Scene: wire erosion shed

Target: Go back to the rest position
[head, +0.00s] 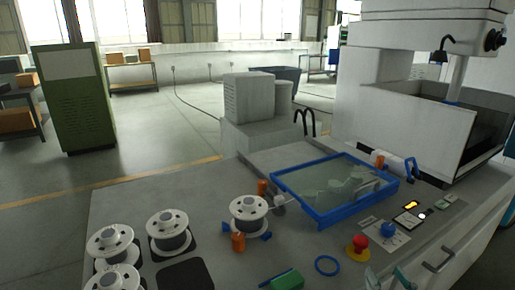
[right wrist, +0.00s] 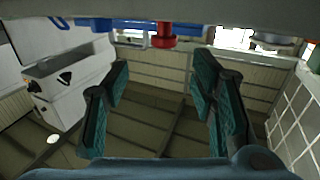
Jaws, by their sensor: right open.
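My right gripper (head: 388,281) shows only in part at the bottom edge of the head view, right of centre, low by the front edge of the machine table (head: 135,200). In the right wrist view its two teal-padded fingers (right wrist: 160,108) stand wide apart with nothing between them. My left gripper is not in the head view.
The table bears several wire spools (head: 249,213), a blue-framed tray (head: 328,218), a red stop button (head: 358,247), a blue ring (head: 327,265) and a green block (head: 288,280). The white machine (head: 390,120) rises at the right. A green cabinet (head: 75,97) stands far left.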

